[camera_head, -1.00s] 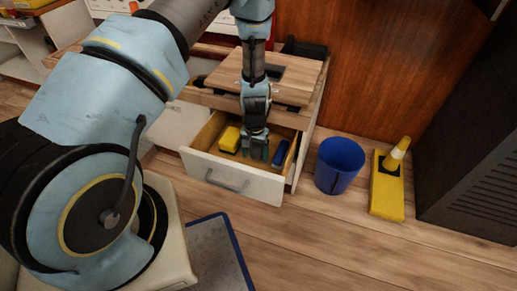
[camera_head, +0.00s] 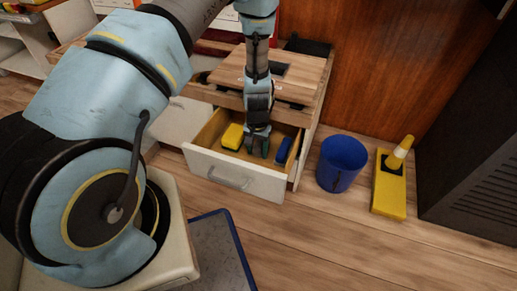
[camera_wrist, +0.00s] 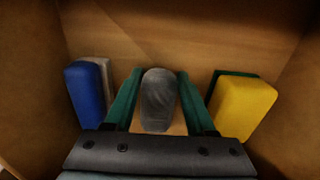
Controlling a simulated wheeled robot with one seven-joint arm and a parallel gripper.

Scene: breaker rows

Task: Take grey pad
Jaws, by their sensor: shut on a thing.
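The grey pad (camera_wrist: 158,100) stands between the two green fingers in the wrist view, with its rounded end up. My gripper (camera_head: 258,149) reaches down into the open drawer (camera_head: 232,180) and is shut on the pad. In the wrist view my gripper (camera_wrist: 160,105) has one finger on each side of the pad. The head view does not show the pad clearly, as the fingers hide it. I cannot tell whether the pad touches the drawer floor.
A yellow sponge (camera_head: 232,137) and a blue pad (camera_head: 283,150) lie in the drawer on either side of my gripper. A wooden board (camera_head: 290,80) is above the drawer.

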